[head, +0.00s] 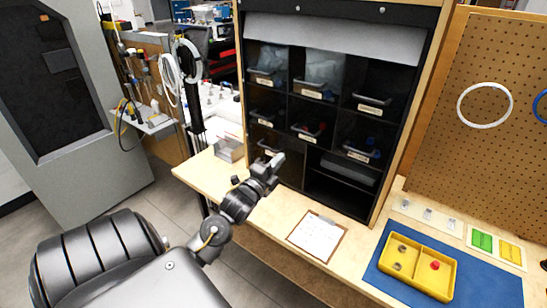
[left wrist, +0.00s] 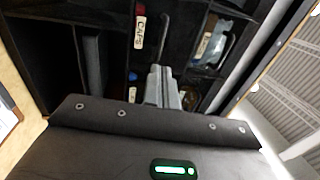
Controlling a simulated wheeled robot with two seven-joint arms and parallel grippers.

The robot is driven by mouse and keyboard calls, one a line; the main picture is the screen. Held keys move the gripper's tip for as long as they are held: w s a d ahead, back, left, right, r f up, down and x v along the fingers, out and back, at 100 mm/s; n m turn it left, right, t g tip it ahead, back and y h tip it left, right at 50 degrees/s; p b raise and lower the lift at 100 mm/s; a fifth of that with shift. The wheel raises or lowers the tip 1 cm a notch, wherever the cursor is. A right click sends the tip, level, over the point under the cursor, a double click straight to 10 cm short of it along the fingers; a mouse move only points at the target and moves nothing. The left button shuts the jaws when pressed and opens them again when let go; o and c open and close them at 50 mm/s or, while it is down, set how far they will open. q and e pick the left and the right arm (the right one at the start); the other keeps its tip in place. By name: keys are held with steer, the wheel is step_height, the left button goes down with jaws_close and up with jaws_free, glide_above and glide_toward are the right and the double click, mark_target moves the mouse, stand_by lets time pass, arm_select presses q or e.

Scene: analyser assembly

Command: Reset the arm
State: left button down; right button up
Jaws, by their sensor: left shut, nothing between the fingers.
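My left gripper (head: 272,164) reaches in from the left in the head view, in front of the lower part of the black shelf unit (head: 383,195). Its fingers are together with nothing between them. In the left wrist view the closed fingers (left wrist: 163,88) point at the compartments, near a bin with a label reading "CAPS" (left wrist: 139,30). I cannot tell whether the fingertips touch the shelf. My right gripper is in neither view.
A clipboard (head: 317,236) lies on the wooden bench below the shelf. A yellow divided tray (head: 420,258) with small parts sits on a blue mat (head: 482,284) at the right. A pegboard (head: 500,130) stands behind. A small box (head: 229,150) is left of the gripper.

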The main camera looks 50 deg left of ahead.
arm_select(q)
steer(key=shift+v, duration=1.1)
